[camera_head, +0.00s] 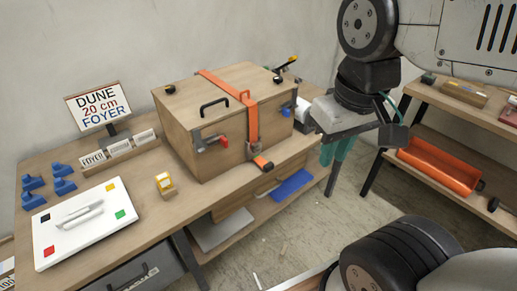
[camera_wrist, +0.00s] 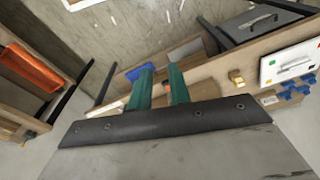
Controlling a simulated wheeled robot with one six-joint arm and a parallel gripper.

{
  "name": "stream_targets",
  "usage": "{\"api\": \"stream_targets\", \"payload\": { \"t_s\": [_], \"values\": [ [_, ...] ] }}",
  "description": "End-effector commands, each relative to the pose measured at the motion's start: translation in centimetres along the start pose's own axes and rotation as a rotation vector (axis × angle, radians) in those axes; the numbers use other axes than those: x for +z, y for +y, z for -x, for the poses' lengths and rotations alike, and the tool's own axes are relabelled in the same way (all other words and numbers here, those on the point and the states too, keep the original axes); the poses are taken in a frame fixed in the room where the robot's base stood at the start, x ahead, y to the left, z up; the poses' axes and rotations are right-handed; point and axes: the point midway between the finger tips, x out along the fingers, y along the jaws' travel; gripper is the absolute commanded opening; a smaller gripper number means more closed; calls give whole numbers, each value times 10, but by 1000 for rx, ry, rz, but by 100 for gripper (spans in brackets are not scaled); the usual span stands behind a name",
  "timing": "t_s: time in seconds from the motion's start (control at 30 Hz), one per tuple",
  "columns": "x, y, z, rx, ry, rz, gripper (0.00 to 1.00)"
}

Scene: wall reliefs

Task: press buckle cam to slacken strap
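A wooden crate (camera_head: 190,140) stands on the workbench in the head view. An orange strap (camera_head: 251,120) runs over its lid and down its front. A small grey buckle (camera_head: 253,148) sits low on the strap at the crate's front, with a short strap tail (camera_head: 262,163) below it. The buckle's cam is too small to make out. My gripper (camera_head: 338,150) has teal fingers and hangs to the right of the crate, apart from it. In the wrist view the two fingers (camera_wrist: 160,85) stand apart with nothing between them. The buckle does not show there.
The bench (camera_head: 130,200) also holds a sign (camera_head: 98,104), a white board (camera_head: 85,222), blue pieces (camera_head: 62,178) and a small yellow item (camera_head: 165,184). A blue tray (camera_head: 291,185) lies on the lower shelf. A shelf with an orange bin (camera_head: 438,168) stands at right. Open floor lies between.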

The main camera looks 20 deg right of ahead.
Motion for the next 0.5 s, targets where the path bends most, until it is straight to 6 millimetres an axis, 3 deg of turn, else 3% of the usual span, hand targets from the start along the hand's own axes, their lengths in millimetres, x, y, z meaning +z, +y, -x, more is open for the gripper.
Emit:
{"api": "stream_targets", "payload": {
  "t_s": [0.07,0.5],
  "values": [
    [0,0,0,0,0,0,0],
    [0,0,0,0,0,0,0]
  ]
}}
